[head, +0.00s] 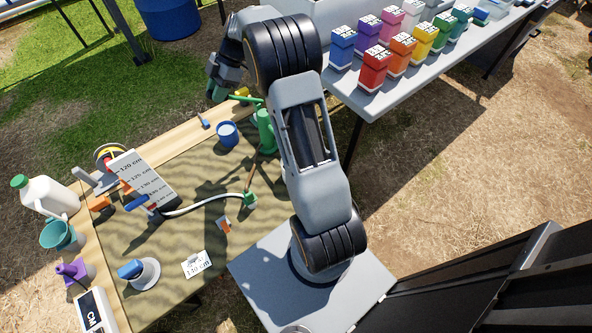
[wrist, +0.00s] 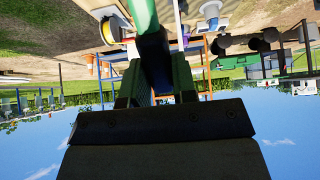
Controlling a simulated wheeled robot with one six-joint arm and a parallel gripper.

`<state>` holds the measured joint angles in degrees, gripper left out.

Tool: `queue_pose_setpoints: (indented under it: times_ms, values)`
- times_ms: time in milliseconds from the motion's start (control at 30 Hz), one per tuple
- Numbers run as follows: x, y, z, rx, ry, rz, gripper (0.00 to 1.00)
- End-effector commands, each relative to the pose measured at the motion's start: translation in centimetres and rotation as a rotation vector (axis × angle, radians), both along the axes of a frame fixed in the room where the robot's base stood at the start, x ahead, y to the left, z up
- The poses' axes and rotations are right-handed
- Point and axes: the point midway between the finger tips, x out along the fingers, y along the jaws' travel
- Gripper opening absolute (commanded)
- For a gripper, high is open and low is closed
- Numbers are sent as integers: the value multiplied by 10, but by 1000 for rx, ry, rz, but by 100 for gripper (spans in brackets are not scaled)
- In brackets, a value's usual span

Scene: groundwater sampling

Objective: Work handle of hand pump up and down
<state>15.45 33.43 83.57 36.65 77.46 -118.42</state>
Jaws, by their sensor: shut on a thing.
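The green hand pump (head: 264,132) stands upright near the far right edge of the work table, partly beside my arm. Its green handle (head: 246,99) sticks out to the left from the top. My gripper (head: 216,91) is left of the pump, beyond the table's far edge, with its tips hard to make out. In the wrist view my gripper (wrist: 154,88) is shut on the handle, a green bar (wrist: 143,16) running up between the dark fingers. The wrist picture is upside down, and the fingers hide the held part of the handle.
A blue cup (head: 228,133) stands left of the pump. A white depth scale board (head: 140,180), a pale hose (head: 205,202) and a white jug (head: 45,194) are farther left. A second table (head: 440,75) with colored bottles stands behind right.

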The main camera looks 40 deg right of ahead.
Motion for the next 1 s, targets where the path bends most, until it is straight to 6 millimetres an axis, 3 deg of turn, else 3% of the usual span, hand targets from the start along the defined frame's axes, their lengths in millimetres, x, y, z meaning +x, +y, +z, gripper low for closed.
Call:
queue_pose_setpoints:
  times_ms: [167, 700, 1000]
  values:
    - [0, 8, -8, -41, 1, 6, 8]
    - [0, 38, -84, -563, 2, 1, 8]
    - [0, 45, -92, -639, -2, 0, 9]
